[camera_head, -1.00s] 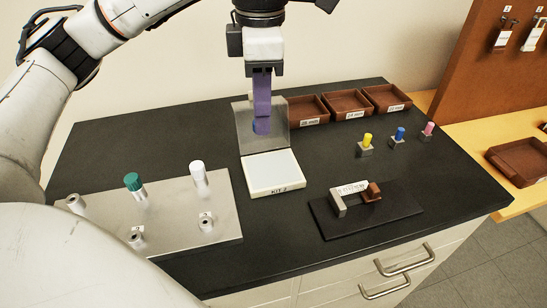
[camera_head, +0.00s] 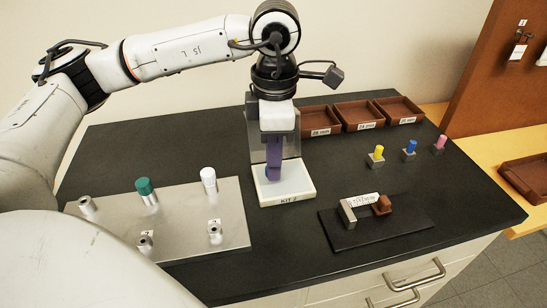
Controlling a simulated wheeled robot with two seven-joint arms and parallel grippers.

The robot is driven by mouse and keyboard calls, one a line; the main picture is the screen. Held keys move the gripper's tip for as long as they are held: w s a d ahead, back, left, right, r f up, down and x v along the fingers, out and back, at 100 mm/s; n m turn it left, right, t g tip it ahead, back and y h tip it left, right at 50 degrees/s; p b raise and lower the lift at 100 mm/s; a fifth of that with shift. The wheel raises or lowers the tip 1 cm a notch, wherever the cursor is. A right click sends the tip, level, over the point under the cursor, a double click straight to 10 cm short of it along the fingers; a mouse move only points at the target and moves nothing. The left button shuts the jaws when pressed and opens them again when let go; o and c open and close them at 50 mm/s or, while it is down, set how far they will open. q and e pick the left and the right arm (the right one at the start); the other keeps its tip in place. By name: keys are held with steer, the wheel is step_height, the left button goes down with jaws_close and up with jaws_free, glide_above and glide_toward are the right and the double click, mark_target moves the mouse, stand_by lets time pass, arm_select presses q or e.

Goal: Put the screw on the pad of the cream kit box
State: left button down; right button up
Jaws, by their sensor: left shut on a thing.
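The cream kit box (camera_head: 302,193), labelled "KIT 2", stands open with its pale pad (camera_head: 296,178) facing up and its grey lid raised behind. My left gripper (camera_head: 273,174) points down over the pad's left part, its purple fingers shut on the screw. Only a small blue bit of the screw (camera_head: 269,174) shows at the fingertips, low over the pad. I cannot tell whether it touches the pad. My right gripper is not in view.
A metal plate (camera_head: 190,228) with green- and white-capped posts is at left. A dark fixture (camera_head: 404,226) stands at front right. Brown trays (camera_head: 357,116) line the back; yellow, blue and pink pieces (camera_head: 410,147) stand in small blocks at right.

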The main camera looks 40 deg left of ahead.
arm_select(q)
steer(key=c, duration=1.6)
jaws_free()
steer(key=shift+o, duration=0.2)
step_height(320, 180, up, 12)
steer(key=p, duration=0.1)
steer(key=shift+d+r, duration=0.15)
steer(key=shift+d, duration=0.05)
